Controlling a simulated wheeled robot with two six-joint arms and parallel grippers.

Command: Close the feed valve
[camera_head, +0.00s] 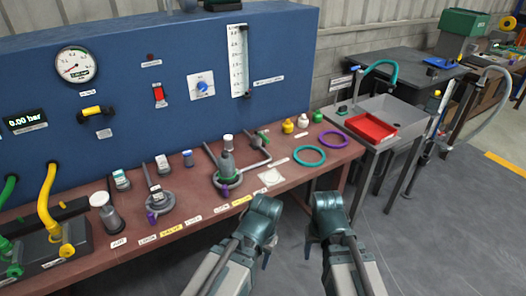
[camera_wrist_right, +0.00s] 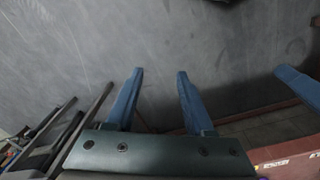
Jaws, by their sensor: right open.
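A small valve with a yellow handle (camera_head: 97,111) sits on the blue panel at the left, its handle lying nearly level. I cannot read which label marks the feed valve. My right gripper (camera_wrist_right: 155,75) is open and empty in the right wrist view, its two blue fingers apart over grey floor. In the head view my right gripper (camera_head: 328,232) hangs in front of the bench, far to the right of the yellow handle. My left gripper (camera_head: 265,238) is beside it, also clear of the bench; its fingers are mostly hidden.
The blue panel carries a round gauge (camera_head: 76,66), a red switch (camera_head: 159,94) and a blue knob (camera_head: 202,87). Fittings and rings stand along the brown bench (camera_head: 115,262). A sink with a red tray (camera_head: 369,127) stands at right. The floor in front is free.

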